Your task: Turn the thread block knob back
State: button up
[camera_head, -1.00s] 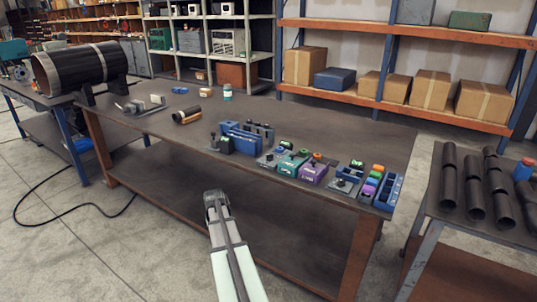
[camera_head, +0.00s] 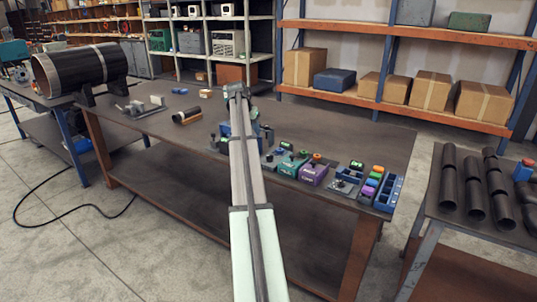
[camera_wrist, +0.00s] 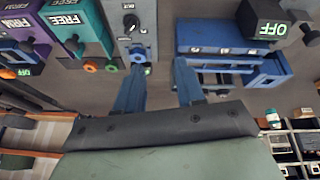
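My gripper (camera_head: 237,92) is over the far part of the workbench in the head view, above the blue fixtures. In the wrist view its two blue-grey fingers (camera_wrist: 158,80) are apart with nothing visible between them. A grey block (camera_wrist: 132,12) with a black knob (camera_wrist: 130,22) lies just beyond the left finger. A blue round part (camera_wrist: 138,55) sits at its near end, close to that fingertip; contact cannot be told.
A blue fixture (camera_wrist: 215,38) is ahead of the right finger, with a black OFF block (camera_wrist: 262,22) beyond it. A purple block (camera_head: 314,173) and a blue tray (camera_head: 389,193) are on the right of the bench. The bench's back right is clear.

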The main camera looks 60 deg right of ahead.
aim_at(268, 156)
jog(key=s+d+f+m+g, duration=0.1)
jog(key=f+m, duration=0.2)
jog(key=f, duration=0.1)
jog(key=s+d+f+m+g, duration=0.1)
jog(key=s+d+f+m, duration=0.1)
jog(key=f+m, duration=0.1)
jog(key=s+d+f+m+y, duration=0.1)
jog(key=s+f+m, duration=0.1)
jog(key=f+m, duration=0.2)
jog(key=shift+s+d+f+g, duration=0.15)
jog(key=shift+f+g, duration=0.05)
jog(key=shift+f, duration=0.15)
jog(key=shift+s+d+f+g, duration=0.1)
jog(key=shift+f+g, duration=0.1)
jog(key=shift+f, duration=0.15)
jog(key=shift+c, duration=0.4)
grip_shut()
